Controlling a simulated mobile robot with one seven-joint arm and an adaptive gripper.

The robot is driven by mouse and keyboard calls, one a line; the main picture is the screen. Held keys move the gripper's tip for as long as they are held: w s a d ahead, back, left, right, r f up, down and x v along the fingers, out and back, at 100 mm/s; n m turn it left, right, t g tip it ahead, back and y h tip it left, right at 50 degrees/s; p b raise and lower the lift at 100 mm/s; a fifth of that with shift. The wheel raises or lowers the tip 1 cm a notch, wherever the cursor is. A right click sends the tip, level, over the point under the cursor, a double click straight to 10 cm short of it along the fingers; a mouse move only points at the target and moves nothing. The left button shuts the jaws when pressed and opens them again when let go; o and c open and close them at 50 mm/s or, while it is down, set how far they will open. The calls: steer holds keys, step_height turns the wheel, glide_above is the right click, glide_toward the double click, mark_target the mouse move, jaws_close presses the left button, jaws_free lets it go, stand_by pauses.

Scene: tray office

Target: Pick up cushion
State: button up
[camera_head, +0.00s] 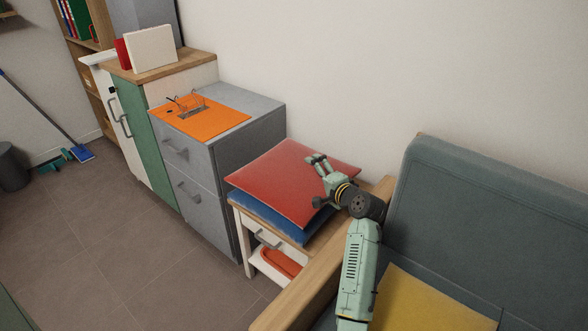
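A red cushion (285,178) lies flat on top of a blue cushion (270,221) on a small side table (243,226) beside the sofa. A yellow cushion (430,302) lies on the sofa seat at the lower right, partly behind my arm. My gripper (317,180) is over the right part of the red cushion, with its two fingers spread apart and nothing seen between them. I cannot tell whether the fingers touch the cushion. The gripper hides part of the red cushion's right side.
The sofa's wooden armrest (305,296) runs between the side table and the seat. An orange tray (281,262) sits on the table's lower shelf. The floor at left is largely clear.

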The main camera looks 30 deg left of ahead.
steer(key=c, duration=1.3)
steer(key=shift+c, duration=0.3)
steer(key=shift+r, duration=0.15)
steer(key=shift+r, duration=0.3)
steer(key=r, duration=0.1)
steer(key=r+b, duration=0.1)
steer(key=shift+s+d+r, duration=0.2)
steer(key=shift+s+r, duration=0.1)
steer(key=shift+r, duration=0.05)
steer(key=s+d, duration=0.3)
steer(key=s, duration=0.4)
steer(key=s+d+r+b, duration=0.1)
steer(key=s+d, duration=0.2)
steer(key=s, duration=0.3)
steer(key=shift+s+d+r, duration=0.25)
steer(key=shift+s+d, duration=0.1)
steer(key=shift+d, duration=0.05)
steer(key=shift+r, duration=0.1)
